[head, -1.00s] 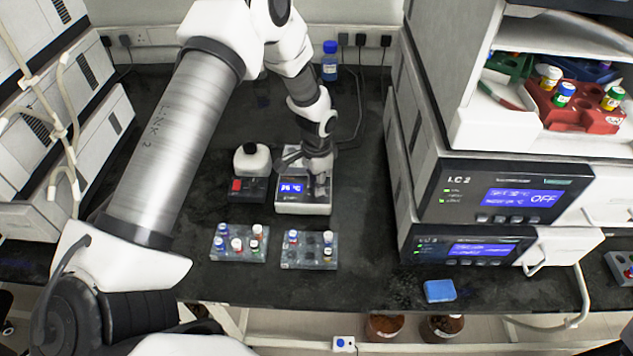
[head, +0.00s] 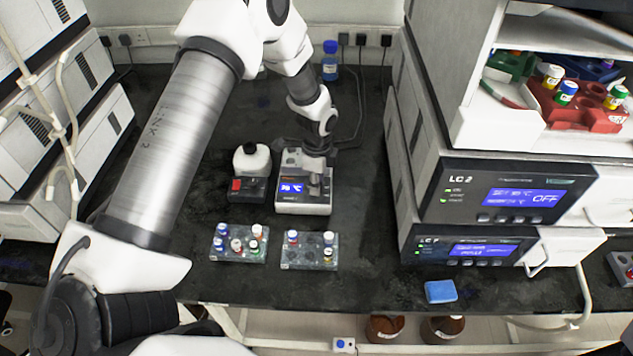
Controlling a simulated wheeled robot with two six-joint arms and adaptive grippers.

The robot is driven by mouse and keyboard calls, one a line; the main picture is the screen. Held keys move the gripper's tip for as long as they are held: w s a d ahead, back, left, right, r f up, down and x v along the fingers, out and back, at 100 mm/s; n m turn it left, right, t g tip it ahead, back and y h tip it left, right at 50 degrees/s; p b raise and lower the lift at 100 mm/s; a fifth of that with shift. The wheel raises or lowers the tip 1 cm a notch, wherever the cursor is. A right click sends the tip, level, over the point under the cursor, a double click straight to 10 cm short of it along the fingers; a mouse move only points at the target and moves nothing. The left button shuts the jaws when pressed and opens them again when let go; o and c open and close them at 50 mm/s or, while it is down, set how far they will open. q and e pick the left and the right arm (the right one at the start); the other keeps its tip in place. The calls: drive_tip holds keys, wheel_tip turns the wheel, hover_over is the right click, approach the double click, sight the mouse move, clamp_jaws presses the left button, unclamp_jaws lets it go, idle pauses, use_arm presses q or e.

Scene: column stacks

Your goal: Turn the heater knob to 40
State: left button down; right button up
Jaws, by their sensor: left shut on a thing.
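The heater (head: 304,207) is a small white and grey box in the middle of the bench. Its blue display (head: 291,188) seems to read about 30 °C, but the digits are small and blurred. My left gripper (head: 316,187) points down at the right of the display, shut on the heater knob. The knob itself is mostly hidden by the fingers. My right gripper is not in view.
A white-topped device with a red switch (head: 236,185) stands just left of the heater. Two vial racks (head: 239,256) (head: 310,263) sit in front. LC instruments (head: 500,190) rise at the right; a blue block (head: 440,291) lies near the front edge.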

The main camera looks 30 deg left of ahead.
use_arm(q)
drive_tip(key=shift+s+f, duration=0.15)
drive_tip(key=shift+s, duration=0.05)
idle(0.3)
drive_tip(key=c, duration=1.1)
unclamp_jaws()
drive_tip(key=shift+o, duration=0.8)
drive_tip(key=shift+w+d, duration=0.1)
drive_tip(key=shift+w, duration=0.05)
wheel_tip(320, 180, up, 12)
